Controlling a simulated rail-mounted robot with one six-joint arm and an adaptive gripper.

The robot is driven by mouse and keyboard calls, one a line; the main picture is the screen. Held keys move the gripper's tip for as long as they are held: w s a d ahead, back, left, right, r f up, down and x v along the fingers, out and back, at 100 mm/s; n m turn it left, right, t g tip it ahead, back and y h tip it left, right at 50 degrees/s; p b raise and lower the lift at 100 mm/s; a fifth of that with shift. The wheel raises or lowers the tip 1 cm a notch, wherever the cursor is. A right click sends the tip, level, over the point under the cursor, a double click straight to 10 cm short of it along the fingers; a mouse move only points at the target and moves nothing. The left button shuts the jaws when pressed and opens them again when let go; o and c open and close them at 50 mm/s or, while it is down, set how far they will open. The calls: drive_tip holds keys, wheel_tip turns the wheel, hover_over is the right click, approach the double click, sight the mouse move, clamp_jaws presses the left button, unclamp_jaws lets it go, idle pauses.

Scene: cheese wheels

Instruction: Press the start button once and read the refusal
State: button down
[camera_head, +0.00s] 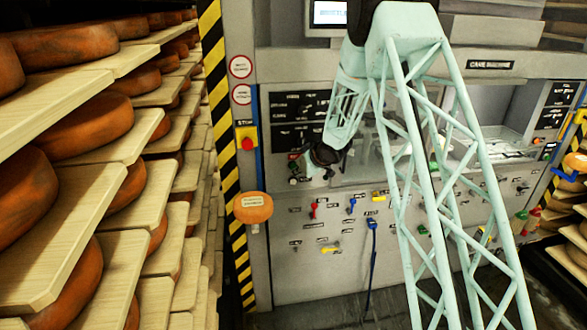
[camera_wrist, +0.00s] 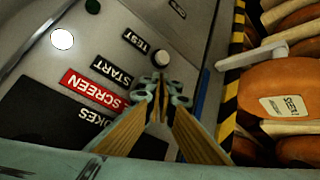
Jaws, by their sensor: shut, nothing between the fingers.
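In the wrist view a grey panel carries the labels TEST (camera_wrist: 136,40), START (camera_wrist: 112,72) and SCREEN (camera_wrist: 90,87). A bright white round button or lamp (camera_wrist: 62,39) lies in line with START, and a dark green button (camera_wrist: 92,6) in line with TEST. My gripper (camera_wrist: 158,82) is shut and empty, its tips past the right end of the START label. I cannot tell whether they touch the panel. In the head view my gripper (camera_head: 325,155) is at the machine front, by small controls (camera_head: 293,169). The screen (camera_head: 330,12) is lit, partly cut off, its text unreadable.
A red stop button (camera_head: 247,143) sits on a yellow box. Levers (camera_head: 351,205) and a hanging blue cable (camera_head: 371,250) are below my gripper.

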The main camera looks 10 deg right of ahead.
drive_tip(key=shift+w+p, duration=0.85)
idle(1.4)
drive_tip(key=shift+s, duration=0.2)
drive_tip(key=shift+s+b, duration=0.55)
drive_tip(key=shift+s, duration=0.05)
drive_tip(key=shift+s, duration=0.15)
idle(0.5)
drive_tip(key=s+b, duration=0.3)
drive_tip(key=s, duration=0.1)
drive_tip(key=shift+s, duration=0.4)
drive_tip(key=shift+r, duration=0.1)
idle(0.7)
